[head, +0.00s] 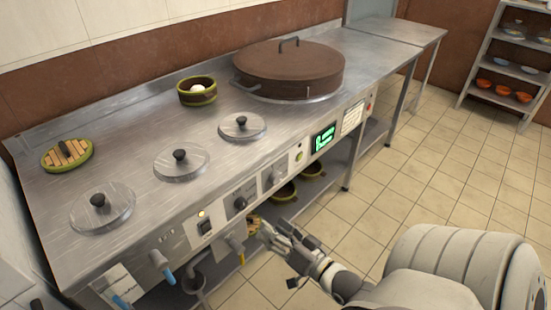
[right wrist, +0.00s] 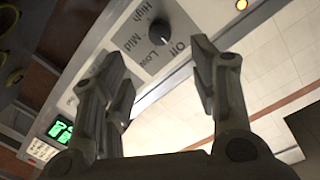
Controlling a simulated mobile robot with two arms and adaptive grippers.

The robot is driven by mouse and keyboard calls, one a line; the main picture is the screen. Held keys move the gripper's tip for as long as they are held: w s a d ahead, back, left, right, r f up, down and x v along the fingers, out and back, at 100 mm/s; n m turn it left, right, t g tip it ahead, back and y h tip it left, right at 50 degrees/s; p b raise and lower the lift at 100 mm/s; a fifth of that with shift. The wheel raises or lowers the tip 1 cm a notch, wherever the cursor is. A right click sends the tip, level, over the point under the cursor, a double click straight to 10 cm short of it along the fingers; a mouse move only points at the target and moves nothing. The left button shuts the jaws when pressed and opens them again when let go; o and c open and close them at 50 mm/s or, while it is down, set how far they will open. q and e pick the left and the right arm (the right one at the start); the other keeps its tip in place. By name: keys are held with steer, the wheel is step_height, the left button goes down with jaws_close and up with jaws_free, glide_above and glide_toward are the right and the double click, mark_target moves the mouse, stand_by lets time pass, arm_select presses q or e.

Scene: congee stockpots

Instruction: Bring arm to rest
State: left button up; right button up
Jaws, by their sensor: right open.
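My right gripper (head: 275,236) is in front of the counter's control panel, at the lower middle of the head view. In the right wrist view, my right gripper (right wrist: 158,55) has its fingers spread, with nothing between them. Beyond the fingertips is a dark control knob (right wrist: 161,28) on a white panel, marked High, Mid, Low and Off. The gripper does not hold the knob. I cannot tell how wide the gap to the panel is. My left gripper does not show.
Faucet-like handles (head: 160,264) stick out in front. Tiled floor (head: 440,150) at right is clear.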

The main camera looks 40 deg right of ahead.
stand_by(0.5)
steer(key=s+a+f+n+g, duration=0.1)
steer(key=s+a+f+g, duration=0.15)
steer(key=f, duration=0.45)
steer(key=s+a+f+n+g, duration=0.1)
steer(key=a+f+n+g, duration=0.15)
steer(key=f, duration=0.45)
steer(key=s+a+f+n+g, duration=0.1)
steer(key=s+f+g, duration=0.15)
steer(key=f, duration=0.55)
steer(key=s+a+f+n+g, duration=0.4)
steer(key=s+a+f+g, duration=0.3)
steer(key=s+f, duration=0.45)
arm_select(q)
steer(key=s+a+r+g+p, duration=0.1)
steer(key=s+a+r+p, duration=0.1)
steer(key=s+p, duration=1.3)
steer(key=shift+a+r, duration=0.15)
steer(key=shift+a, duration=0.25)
arm_select(e)
steer(key=s+d+r+g, duration=0.1)
steer(key=s+d, duration=0.1)
steer(key=s, duration=0.5)
steer(key=s+d+r+g+h, duration=0.1)
steer(key=s+r, duration=0.1)
steer(key=s, duration=0.6)
steer(key=shift+d, duration=0.35)
